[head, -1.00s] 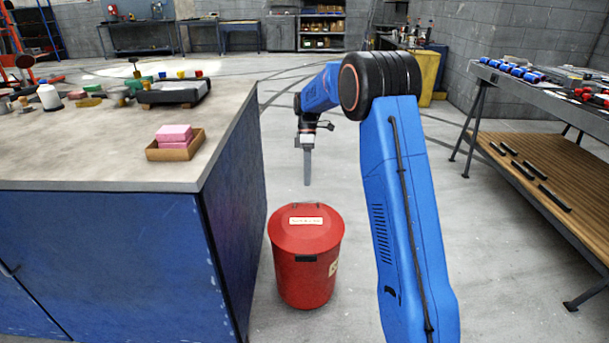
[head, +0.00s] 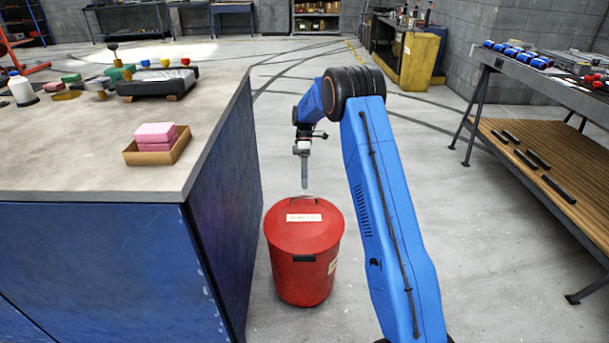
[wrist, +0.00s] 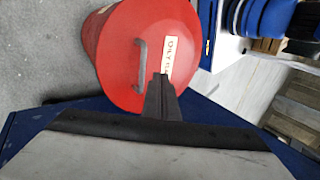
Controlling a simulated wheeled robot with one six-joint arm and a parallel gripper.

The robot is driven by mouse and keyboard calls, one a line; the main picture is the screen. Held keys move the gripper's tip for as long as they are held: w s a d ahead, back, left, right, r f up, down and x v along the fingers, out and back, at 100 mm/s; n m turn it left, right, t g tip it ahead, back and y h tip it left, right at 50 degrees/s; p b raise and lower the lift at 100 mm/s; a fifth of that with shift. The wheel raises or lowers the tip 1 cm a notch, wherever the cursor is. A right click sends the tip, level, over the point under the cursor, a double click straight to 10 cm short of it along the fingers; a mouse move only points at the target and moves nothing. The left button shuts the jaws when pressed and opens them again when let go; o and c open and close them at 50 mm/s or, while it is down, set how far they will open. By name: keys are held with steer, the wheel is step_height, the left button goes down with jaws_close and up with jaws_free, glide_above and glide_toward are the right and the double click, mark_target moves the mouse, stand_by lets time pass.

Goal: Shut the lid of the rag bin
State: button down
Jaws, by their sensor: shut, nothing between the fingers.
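The red rag bin (head: 302,275) stands upright on the floor beside the blue bench. Its round red lid (head: 290,232) lies flat over the top and looks closed, with a white label and a small handle. In the wrist view the lid (wrist: 120,60) shows its grey handle and label. My gripper (head: 304,186) is shut and empty. It points down just above the far part of the lid. In the wrist view the fingers (wrist: 160,90) overlap the lid near the label; I cannot tell whether they touch it.
The blue workbench (head: 215,230) stands close on the left, with a box of pink blocks (head: 157,146) near its corner. A metal table (head: 540,90) with a wooden lower shelf stands on the right. The floor between them is free beyond the bin.

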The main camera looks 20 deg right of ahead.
glide_toward(305, 203)
steer(key=x, duration=0.3)
steer(key=shift+s+a+r, duration=0.1)
steer(key=shift+s+a, duration=0.1)
steer(key=shift+s, duration=0.1)
steer(key=shift+w+f, duration=0.1)
steer(key=shift+f, duration=0.45)
steer(key=shift+f, duration=0.1)
